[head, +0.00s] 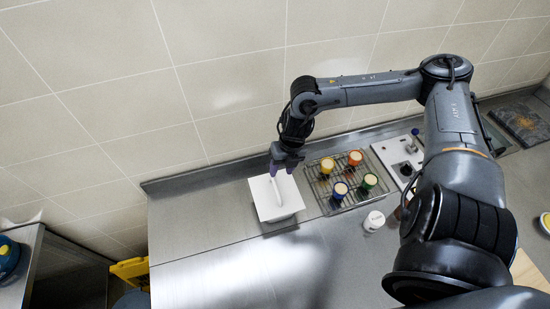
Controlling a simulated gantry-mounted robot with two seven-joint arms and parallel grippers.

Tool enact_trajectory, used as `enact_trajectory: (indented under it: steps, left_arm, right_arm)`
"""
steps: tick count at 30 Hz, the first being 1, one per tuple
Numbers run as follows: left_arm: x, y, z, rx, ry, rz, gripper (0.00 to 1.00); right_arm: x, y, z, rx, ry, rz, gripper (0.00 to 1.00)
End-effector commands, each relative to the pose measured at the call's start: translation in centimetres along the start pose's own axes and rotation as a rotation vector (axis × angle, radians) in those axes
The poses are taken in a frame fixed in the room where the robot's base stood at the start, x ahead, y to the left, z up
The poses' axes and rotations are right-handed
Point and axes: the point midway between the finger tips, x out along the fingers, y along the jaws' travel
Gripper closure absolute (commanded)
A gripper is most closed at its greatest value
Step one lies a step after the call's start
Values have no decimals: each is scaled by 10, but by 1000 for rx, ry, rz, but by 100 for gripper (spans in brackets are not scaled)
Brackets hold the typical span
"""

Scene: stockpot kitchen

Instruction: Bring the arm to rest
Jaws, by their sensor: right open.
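My right arm reaches in from the right and bends down over the counter. My right gripper (287,164) is open and points down at the back edge of a white square lidded box (274,208). A pale strip on the box top lies just below and left of the fingers. I cannot tell whether the fingers touch the box. Nothing shows between them. My left gripper does not show.
A wire rack (347,205) with several coloured-rim jars stands right of the box. A white shaker (374,221) stands in front of it. The steel counter (190,240) is clear at left; the tiled wall (110,90) is close behind.

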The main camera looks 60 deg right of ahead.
Motion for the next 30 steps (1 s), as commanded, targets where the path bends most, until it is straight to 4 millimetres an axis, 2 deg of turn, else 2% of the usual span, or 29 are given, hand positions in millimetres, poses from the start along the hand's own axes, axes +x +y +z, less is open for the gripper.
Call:
enact_trajectory:
  steps: [5,8,11,14,18,21,25,27,30]
  left_arm:
    - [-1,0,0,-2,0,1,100]
    - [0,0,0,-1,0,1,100]
    - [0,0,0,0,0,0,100]
    - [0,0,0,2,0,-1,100]
    - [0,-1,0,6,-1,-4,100]
    - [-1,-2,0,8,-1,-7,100]
    - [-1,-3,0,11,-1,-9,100]
    - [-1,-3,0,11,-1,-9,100]
    - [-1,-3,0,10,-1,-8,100]
  right_arm:
    - [-2,-3,-3,0,8,-9,53]
    - [12,-5,-17,10,48,-4,53]
    - [37,-3,-45,32,124,23,53]
    - [66,8,-91,57,233,78,53]
    - [100,47,-166,118,375,230,53]
    - [112,83,-207,198,416,353,53]
    - [116,132,-243,365,418,502,53]
    - [113,156,-252,485,400,572,53]
    - [104,183,-254,698,359,650,53]
